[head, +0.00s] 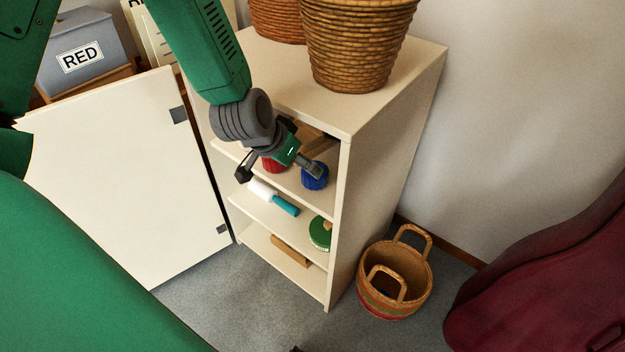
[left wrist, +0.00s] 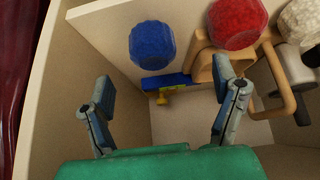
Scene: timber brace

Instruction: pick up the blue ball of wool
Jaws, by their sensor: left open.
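The blue ball of wool (head: 315,180) sits on the upper shelf of the cabinet, near its right side wall. In the left wrist view the blue ball (left wrist: 152,45) shows whole, above the gap between my fingertips and apart from them. My left gripper (head: 279,176) is open and empty at the front of that shelf. In the head view one finger overlaps the top of the blue ball. The left wrist view shows both spread fingers (left wrist: 163,82). My right gripper is not in view.
A red ball (left wrist: 237,22), a white ball (left wrist: 300,24), a wooden object (left wrist: 205,65) and a blue-yellow item (left wrist: 165,83) are close by. The cabinet side wall (head: 375,150) bounds the shelf. A lint roller (head: 272,197) lies one shelf below. A basket (head: 395,278) stands on the floor.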

